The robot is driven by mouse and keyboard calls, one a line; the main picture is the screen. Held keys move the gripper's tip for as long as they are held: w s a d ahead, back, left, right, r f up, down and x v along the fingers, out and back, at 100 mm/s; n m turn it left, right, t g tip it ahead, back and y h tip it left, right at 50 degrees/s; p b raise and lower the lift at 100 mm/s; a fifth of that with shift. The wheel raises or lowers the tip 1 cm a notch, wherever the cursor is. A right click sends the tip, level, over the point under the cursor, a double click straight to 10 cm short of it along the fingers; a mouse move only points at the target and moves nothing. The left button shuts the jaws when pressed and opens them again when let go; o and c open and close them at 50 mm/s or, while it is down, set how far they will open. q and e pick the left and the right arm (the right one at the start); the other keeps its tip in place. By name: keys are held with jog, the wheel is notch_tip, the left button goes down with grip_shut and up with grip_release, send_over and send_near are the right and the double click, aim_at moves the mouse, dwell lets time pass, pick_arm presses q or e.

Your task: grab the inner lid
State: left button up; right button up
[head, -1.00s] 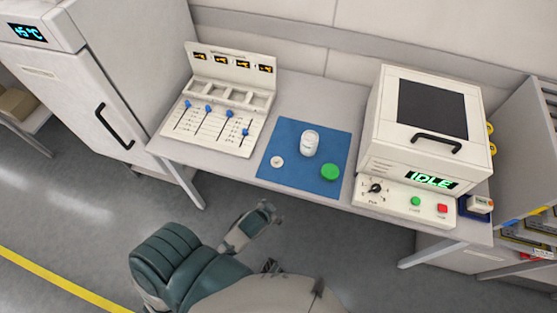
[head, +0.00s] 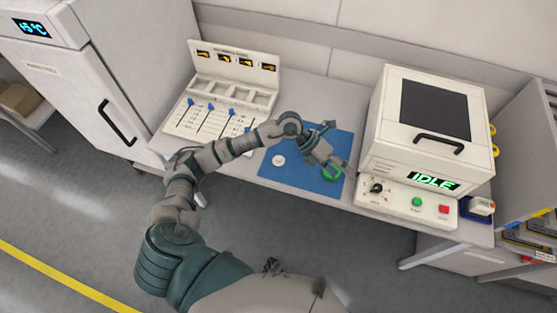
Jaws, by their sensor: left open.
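A small round white disc, which looks like the inner lid (head: 279,160), lies flat on the left part of the blue mat (head: 296,183). A green lid (head: 330,174) lies on the mat's right part, partly covered by my left gripper (head: 336,160). My left gripper is open and over the right part of the mat, right of the white disc and apart from it. The white bottle is hidden behind the gripper and wrist. My right gripper is out of view.
A slider panel (head: 200,123) with small displays stands left of the mat. A white machine (head: 386,150) reading IDLE, with a dial and green and red buttons, stands to the right. A fridge (head: 85,75) is at far left. The mat's front left is clear.

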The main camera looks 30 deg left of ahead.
pick_arm(q)
jog(key=w+a+f+y, duration=0.25)
jog(key=a+y, duration=0.45)
jog(key=a, duration=0.7)
jog(key=n+y, duration=0.2)
jog(key=y, duration=0.2)
send_near(279, 159)
jog(key=f, duration=0.3)
jog(key=shift+w+a+f+g, duration=0.1)
jog(key=shift+w+g, duration=0.2)
notch_tip(279, 159, down, 6)
jog(key=shift+r+b, duration=0.1)
jog(key=shift+b, duration=0.2)
jog(key=shift+s, duration=0.1)
jog(key=c, duration=1.5)
